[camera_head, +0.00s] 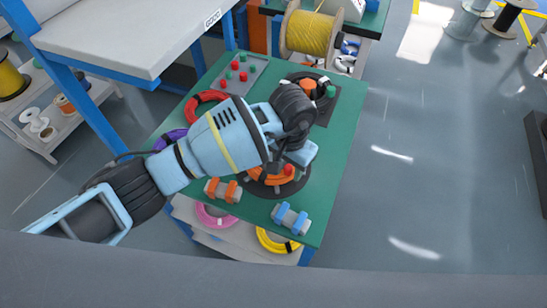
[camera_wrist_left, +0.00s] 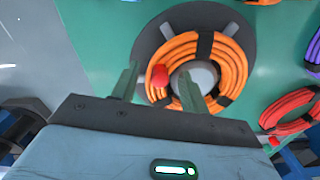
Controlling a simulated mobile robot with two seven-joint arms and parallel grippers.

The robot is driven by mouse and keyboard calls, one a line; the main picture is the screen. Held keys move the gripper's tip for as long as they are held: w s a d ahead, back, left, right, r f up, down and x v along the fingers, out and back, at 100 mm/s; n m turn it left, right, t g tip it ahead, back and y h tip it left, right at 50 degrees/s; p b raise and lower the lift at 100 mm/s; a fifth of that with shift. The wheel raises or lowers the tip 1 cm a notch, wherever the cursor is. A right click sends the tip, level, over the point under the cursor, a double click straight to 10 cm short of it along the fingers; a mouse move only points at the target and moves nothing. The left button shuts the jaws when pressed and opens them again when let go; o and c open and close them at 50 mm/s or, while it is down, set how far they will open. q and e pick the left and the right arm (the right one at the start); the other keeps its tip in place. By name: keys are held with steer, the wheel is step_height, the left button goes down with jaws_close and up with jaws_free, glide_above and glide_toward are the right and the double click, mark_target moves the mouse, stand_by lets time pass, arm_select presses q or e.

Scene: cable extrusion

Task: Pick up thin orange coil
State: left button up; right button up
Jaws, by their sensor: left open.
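The orange coil (camera_head: 272,179) lies on a dark round base on the green table, partly hidden by my left arm in the head view. In the left wrist view the coil (camera_wrist_left: 229,62) is bound with black bands and rings a grey post. My left gripper (camera_head: 298,160) is above the coil, pointing down. Its open fingers (camera_wrist_left: 158,76) appear on both sides of the coil's near-left band, one outside the ring and one over its middle. A red knob (camera_wrist_left: 159,75) shows between them. Contact cannot be told. My right gripper is out of view.
Pink (camera_head: 213,216) and yellow (camera_head: 277,243) coils lie below.

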arm_select(q)
steer(key=c, duration=0.9)
jaws_close()
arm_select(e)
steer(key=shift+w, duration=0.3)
arm_select(q)
steer(key=shift+r, duration=0.1)
steer(key=shift+w+r, duration=0.1)
steer(key=shift+r, duration=0.4)
step_height(320, 180, up, 2)
steer(key=shift+r, duration=0.1)
steer(key=s+d, duration=0.1)
steer(key=s, duration=0.3)
steer(key=s+d+r+b, duration=0.1)
steer(key=s+d, duration=0.1)
steer(key=s, duration=0.3)
steer(key=s+d, duration=0.1)
steer(key=s, duration=0.4)
steer(key=shift+s+d+r+b, duration=0.15)
steer(key=shift+d+r+b, duration=0.05)
steer(key=shift+d+b, duration=0.15)
steer(key=shift+s+d+r, duration=0.1)
steer(key=shift+s+d, duration=0.05)
steer(key=shift+s, duration=0.4)
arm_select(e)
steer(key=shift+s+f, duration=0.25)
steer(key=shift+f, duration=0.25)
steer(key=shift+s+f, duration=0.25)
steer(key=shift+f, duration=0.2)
